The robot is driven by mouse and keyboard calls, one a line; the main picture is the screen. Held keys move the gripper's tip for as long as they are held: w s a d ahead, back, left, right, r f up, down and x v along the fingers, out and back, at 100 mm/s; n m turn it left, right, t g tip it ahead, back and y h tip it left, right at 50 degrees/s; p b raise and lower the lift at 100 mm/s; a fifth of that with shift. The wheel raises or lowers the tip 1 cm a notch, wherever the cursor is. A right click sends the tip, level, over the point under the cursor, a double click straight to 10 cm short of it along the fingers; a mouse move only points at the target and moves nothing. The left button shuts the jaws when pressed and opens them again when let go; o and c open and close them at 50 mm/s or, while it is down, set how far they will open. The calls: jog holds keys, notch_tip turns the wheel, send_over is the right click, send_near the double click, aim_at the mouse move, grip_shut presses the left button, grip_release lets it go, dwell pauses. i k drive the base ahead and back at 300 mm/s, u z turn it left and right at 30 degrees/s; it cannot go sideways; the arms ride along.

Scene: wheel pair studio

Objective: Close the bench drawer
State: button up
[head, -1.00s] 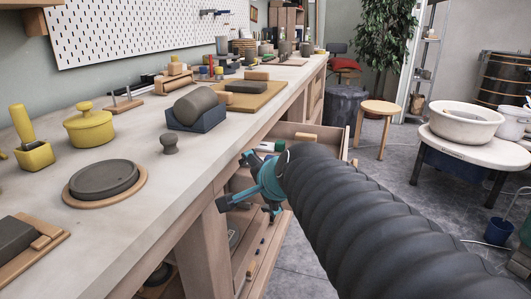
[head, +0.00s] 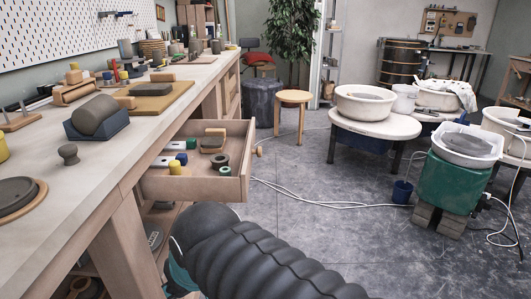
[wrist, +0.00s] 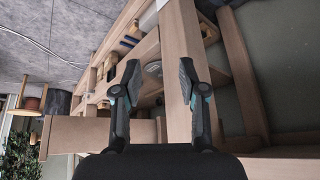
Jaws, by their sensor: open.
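The bench drawer (head: 195,188) stands pulled out from the right side of the long workbench (head: 105,163) in the head view. A round wooden knob (head: 259,151) shows on its front. Inside lie a yellow cylinder (head: 175,167), a dark ring (head: 220,160), a green ring (head: 224,171) and some blocks. My gripper (wrist: 159,70) is open and empty in the wrist view, its fingers in front of the bench's wooden frame. In the head view it is mostly hidden behind my arm, low and nearer than the drawer, with no contact visible.
A wooden stool (head: 292,99) and a white-topped wheel table (head: 375,128) stand beyond the drawer. A green wheel unit (head: 455,188) is at the right. White cables (head: 310,204) cross the floor. The grey floor right of the drawer is mostly clear.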

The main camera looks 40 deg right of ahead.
aim_at(205, 184)
jog(key=z, duration=0.5)
jog(key=k, duration=1.1)
jog(key=z, duration=0.9)
jog(key=i, duration=1.7)
jog(key=u, duration=0.85)
